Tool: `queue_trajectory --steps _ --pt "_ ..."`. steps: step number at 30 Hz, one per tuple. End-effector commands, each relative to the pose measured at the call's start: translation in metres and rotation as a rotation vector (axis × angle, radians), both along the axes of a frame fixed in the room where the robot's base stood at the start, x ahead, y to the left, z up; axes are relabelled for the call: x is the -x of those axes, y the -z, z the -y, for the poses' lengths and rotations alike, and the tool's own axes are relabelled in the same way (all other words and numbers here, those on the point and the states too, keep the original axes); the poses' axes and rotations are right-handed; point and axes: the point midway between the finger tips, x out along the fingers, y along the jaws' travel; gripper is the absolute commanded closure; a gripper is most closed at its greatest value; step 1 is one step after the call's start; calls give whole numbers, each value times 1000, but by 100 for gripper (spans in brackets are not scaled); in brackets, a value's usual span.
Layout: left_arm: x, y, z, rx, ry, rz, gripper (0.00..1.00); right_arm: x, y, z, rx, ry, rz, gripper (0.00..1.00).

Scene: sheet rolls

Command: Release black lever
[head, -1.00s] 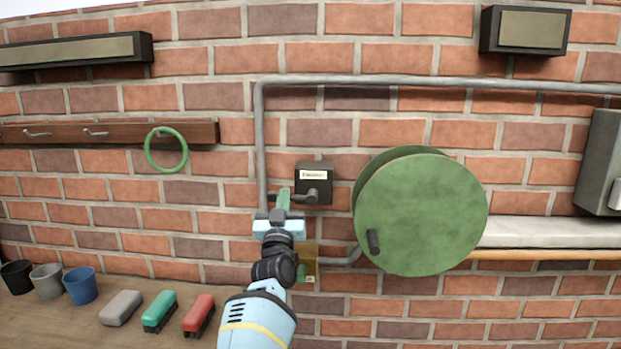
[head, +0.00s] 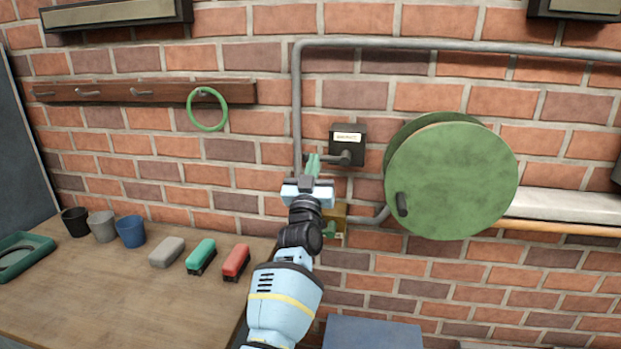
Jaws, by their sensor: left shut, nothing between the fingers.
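The black lever (head: 345,158) sticks out from a small black box (head: 348,137) with a white label on the brick wall. The lever points to the left from its pivot. My left gripper (head: 313,163) is shut and empty, its green fingers pointing up just beside the lever's left end. I cannot tell whether they touch it. My right gripper is out of view.
A large green reel (head: 452,182) is to the right of the box. A grey pipe (head: 297,110) runs up the wall. A brass box (head: 334,222) sits behind my wrist. The wooden bench (head: 130,290) holds cups and several blocks or brushes.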

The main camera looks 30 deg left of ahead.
Motion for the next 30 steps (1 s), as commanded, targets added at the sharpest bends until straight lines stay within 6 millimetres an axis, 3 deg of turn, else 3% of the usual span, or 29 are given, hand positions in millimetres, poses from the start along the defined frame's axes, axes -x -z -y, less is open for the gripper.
queue_trajectory --steps 10,30 --pt "33 20 10 -1 1 1 100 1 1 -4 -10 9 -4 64" --pt "37 25 11 -2 3 -6 100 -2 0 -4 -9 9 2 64"
